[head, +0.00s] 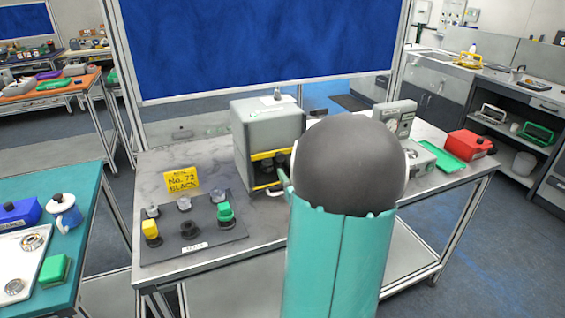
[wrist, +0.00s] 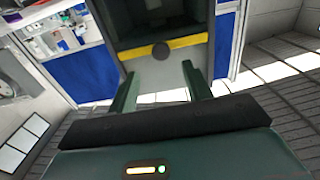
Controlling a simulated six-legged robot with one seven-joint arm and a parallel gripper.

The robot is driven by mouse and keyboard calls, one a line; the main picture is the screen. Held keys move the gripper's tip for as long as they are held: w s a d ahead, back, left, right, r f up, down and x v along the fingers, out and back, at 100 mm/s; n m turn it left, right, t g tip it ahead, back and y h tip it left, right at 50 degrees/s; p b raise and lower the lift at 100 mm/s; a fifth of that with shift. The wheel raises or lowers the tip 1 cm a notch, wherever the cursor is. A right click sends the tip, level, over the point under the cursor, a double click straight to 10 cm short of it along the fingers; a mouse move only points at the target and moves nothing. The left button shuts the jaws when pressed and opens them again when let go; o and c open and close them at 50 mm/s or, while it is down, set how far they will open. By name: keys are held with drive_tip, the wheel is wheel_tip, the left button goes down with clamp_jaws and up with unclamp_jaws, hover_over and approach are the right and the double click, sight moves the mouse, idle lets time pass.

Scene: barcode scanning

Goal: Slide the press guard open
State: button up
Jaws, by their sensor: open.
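The press (head: 262,125) is a grey box on the grey worktable, with a dark opening in its front. A yellow guard bar (head: 270,155) crosses the upper part of that opening. In the wrist view the yellow bar (wrist: 180,43) has a dark round knob (wrist: 161,51) at its middle. My gripper (wrist: 160,82) is open and empty, its two green fingers pointing at the press. The knob appears between and beyond the fingertips, with no contact visible. In the head view my arm hides most of the gripper and the right part of the press front.
A dark mat (head: 195,238) with several coloured knobs and a yellow sign (head: 181,181) lie left of the press. A grey device (head: 394,118), a green tray (head: 441,157) and a red box (head: 468,144) stand to the right.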

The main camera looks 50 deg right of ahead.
sight(281, 158)
drive_tip(key=x, duration=0.7)
drive_tip(key=shift+w+a, duration=0.1)
drive_tip(key=shift+c, duration=0.2)
clamp_jaws()
drive_tip(key=shift+r, duration=0.1)
